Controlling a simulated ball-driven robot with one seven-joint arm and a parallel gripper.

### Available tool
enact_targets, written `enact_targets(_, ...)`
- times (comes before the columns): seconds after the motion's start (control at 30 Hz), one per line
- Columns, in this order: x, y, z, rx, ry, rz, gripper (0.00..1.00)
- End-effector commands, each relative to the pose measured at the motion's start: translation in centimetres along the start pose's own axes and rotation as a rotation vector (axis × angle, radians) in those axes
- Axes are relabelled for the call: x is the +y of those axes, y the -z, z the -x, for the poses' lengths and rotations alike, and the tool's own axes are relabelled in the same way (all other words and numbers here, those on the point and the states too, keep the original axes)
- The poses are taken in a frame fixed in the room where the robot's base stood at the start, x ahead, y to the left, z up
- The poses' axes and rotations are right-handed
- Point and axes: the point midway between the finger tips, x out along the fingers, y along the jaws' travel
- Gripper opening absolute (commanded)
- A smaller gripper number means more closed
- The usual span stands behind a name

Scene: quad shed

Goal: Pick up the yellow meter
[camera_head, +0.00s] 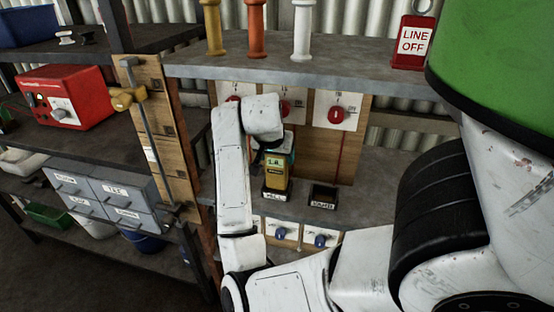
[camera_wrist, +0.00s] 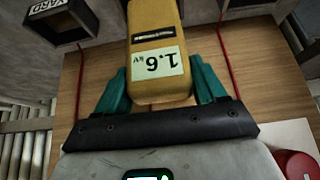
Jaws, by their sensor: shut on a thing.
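The yellow meter (camera_head: 276,176) is upright in or just above the black holder (camera_head: 276,196) labelled MILL on the grey shelf. I cannot tell whether its lower end touches the holder. In the wrist view the meter (camera_wrist: 158,30) shows a pale label reading 1.6 kV, upside down. My gripper (camera_wrist: 160,88) has one teal finger on each side of the meter's near end and is shut on it. In the head view my gripper (camera_head: 274,153) is partly hidden behind my white wrist.
An empty black YARD holder (camera_head: 322,197) stands right of the meter. Behind is a wooden board with red knobs (camera_head: 337,115) and red cables. Blue knobs (camera_head: 320,241) are below the shelf edge. A shelf with coloured posts (camera_head: 256,35) and a LINE OFF sign (camera_head: 414,42) overhangs.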

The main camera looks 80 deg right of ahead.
Motion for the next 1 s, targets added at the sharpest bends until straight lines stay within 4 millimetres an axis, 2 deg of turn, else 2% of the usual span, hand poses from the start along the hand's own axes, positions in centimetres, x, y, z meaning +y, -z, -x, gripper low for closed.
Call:
enact_targets(0.1,0.0,-1.1,0.0,0.066,-0.002,0.007,0.07)
enact_targets(0.5,0.0,-3.2,0.9,0.268,0.0,0.007,0.07)
enact_targets(0.87,0.0,-1.3,7.3,0.272,0.004,-0.003,0.07)
enact_targets(1.0,-0.1,-4.5,8.5,0.271,0.004,0.009,0.07)
